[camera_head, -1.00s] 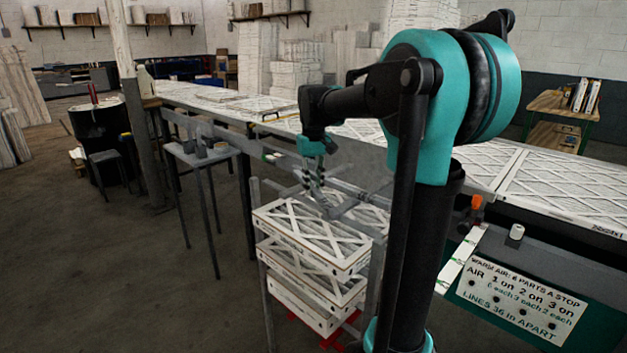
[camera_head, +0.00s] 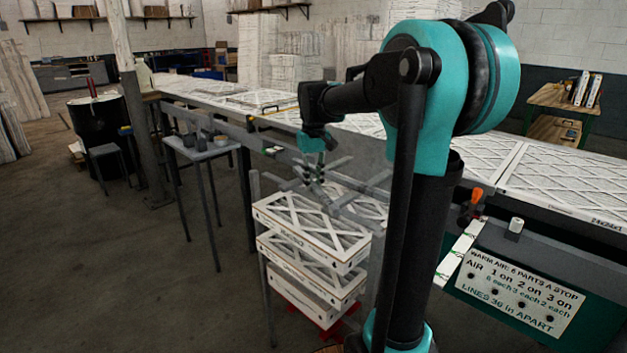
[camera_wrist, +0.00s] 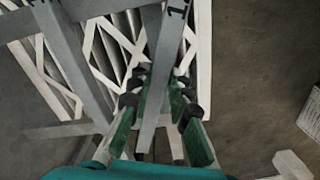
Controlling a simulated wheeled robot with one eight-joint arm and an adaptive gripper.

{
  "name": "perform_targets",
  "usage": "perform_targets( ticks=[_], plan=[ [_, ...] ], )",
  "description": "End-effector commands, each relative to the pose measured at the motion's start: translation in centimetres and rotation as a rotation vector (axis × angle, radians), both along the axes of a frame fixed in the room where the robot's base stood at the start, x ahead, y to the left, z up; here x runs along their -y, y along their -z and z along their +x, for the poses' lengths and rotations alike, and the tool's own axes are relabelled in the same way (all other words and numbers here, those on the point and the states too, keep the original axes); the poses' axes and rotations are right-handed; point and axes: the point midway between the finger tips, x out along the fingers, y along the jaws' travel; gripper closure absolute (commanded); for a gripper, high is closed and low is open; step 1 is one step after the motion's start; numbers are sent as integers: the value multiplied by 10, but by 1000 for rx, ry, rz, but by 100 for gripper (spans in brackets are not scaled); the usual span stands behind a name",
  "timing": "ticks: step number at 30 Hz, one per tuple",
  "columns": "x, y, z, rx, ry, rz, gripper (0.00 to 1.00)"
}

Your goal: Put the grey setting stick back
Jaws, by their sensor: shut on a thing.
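My gripper (camera_head: 314,172) is above the stack of boxed filters, beside the long bench. In the wrist view my gripper (camera_wrist: 163,100) has its green, black-tipped fingers on both sides of a grey setting stick (camera_wrist: 165,62). The stick is a flat bar with a dark "1" near its far end, and it runs lengthwise between the fingers. A second grey bar (camera_wrist: 72,55), also marked, lies to its left over the filters. In the head view the grey bars cross below my gripper and are too small to tell apart.
White lattice-faced filters (camera_head: 305,235) are stacked in a grey-posted rack under the gripper. The long bench (camera_head: 275,118) with more filters runs behind. A small table (camera_head: 205,150) with grey cups stands left. A green panel with a sign (camera_head: 520,290) is at lower right.

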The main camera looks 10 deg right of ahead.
Motion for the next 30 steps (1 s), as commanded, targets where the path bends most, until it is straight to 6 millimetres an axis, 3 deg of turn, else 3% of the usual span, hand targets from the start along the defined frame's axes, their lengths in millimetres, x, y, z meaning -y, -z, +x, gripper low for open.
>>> perform_targets(
  ticks=[5,6,12,23,30],
  plan=[
    [0,3,0,0,0,0,100],
    [0,4,0,0,0,0,81],
    [0,4,0,0,0,0,58],
    [0,-1,0,0,0,0,58],
    [0,-38,0,0,0,0,58]
  ],
)
